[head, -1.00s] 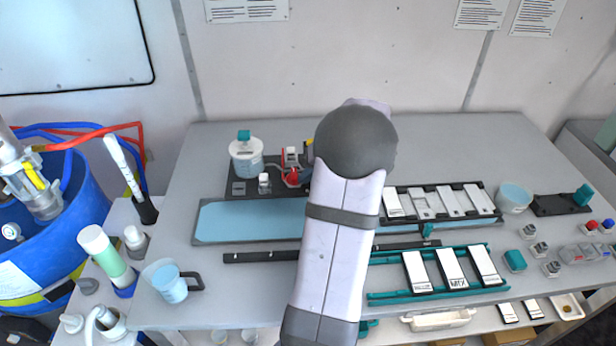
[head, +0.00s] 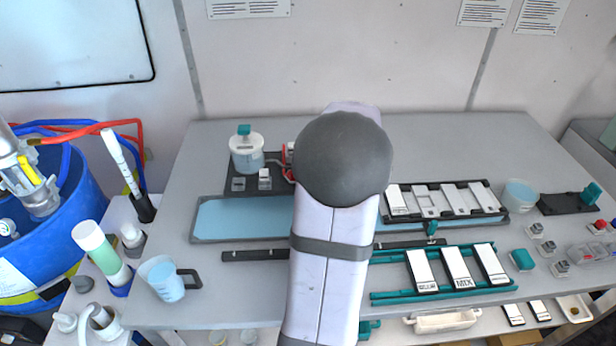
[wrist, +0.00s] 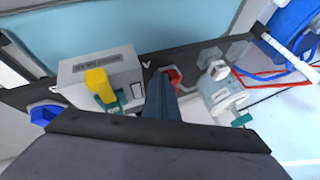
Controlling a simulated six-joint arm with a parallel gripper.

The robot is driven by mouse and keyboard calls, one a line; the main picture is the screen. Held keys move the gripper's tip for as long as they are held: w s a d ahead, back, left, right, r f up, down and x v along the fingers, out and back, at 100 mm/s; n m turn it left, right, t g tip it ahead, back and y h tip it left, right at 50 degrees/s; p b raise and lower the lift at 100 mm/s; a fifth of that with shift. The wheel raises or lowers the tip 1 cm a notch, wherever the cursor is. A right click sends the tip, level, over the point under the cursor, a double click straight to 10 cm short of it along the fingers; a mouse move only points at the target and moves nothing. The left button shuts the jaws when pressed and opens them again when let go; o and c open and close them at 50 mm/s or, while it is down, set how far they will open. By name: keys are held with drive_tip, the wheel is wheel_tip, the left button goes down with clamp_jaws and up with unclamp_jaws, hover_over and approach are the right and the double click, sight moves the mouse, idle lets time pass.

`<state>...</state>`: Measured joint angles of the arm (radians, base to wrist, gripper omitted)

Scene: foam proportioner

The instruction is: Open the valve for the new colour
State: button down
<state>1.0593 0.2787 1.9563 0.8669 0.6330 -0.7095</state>
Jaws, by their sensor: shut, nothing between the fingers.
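A small red valve handle (wrist: 172,77) shows in the wrist view on a dark plate, just beyond my fingertips. A grey labelled box (wrist: 103,75) with a yellow lever (wrist: 101,85) and a teal part stands left of the fingers. A clear pot with a teal knob (head: 246,152) stands on the dark plate. My arm hides the gripper in the head view.
A long pale-blue tray (head: 225,220) lies in front of the plate. A jug (head: 163,278) stands at the left table edge. Racks with white slides (head: 455,267) fill the right side. A blue drum (head: 65,200) with hoses stands left. The table's back is clear.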

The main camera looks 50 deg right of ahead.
drive_tip(key=a+m+h, duration=0.1)
drive_tip(key=m, duration=0.1)
drive_tip(key=m+g+h, duration=0.1)
drive_tip(key=m, duration=0.1)
drive_tip(key=shift+w+a, duration=0.3)
drive_tip(key=shift+a, duration=0.1)
drive_tip(key=shift+w+a, duration=0.55)
drive_tip(key=shift+a, duration=0.1)
drive_tip(key=shift+w+a, duration=0.4)
drive_tip(key=shift+w, duration=0.3)
drive_tip(key=shift+w+r, duration=0.1)
drive_tip(key=shift+w, duration=0.15)
drive_tip(key=shift+a, duration=0.15)
drive_tip(key=shift+s+a, duration=0.15)
drive_tip(key=shift+a, duration=0.45)
drive_tip(key=a+r+p, duration=0.6)
drive_tip(key=r+p, duration=0.2)
drive_tip(key=p, duration=0.2)
drive_tip(key=shift+s+p, duration=0.35)
drive_tip(key=shift+p, duration=0.05)
